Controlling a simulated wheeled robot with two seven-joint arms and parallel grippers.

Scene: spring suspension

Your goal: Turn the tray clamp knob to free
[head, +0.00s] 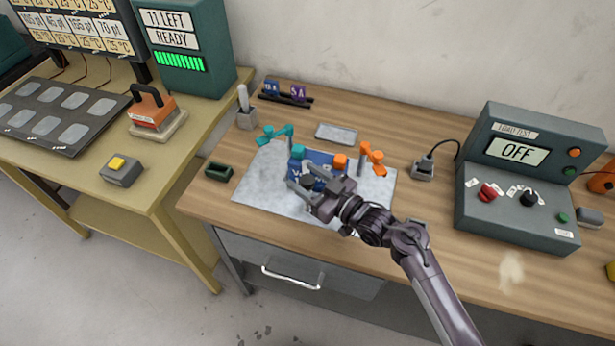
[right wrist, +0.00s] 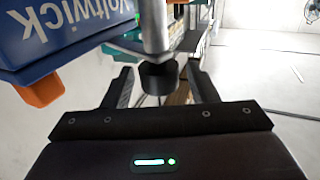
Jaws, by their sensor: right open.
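A blue box lettered "Voltwick" (head: 325,163) sits on the pale metal plate (head: 262,196), with teal (head: 287,134) and orange (head: 374,156) fittings around it. My right gripper (head: 299,185) reaches in from the lower right, just in front of the box. In the right wrist view a short black knob (right wrist: 158,78) at the end of a grey rod (right wrist: 155,28) stands between the fingers of my right gripper (right wrist: 161,84). The fingers are open, with gaps on both sides of the knob. The blue box (right wrist: 65,28) is beside it at upper left. My left gripper is out of view.
A load test console (head: 520,215) reading "OFF" stands on the right of the wooden bench. A small dark tray (head: 218,171) lies left of the plate. A grey plug block (head: 423,169) stands right of it.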

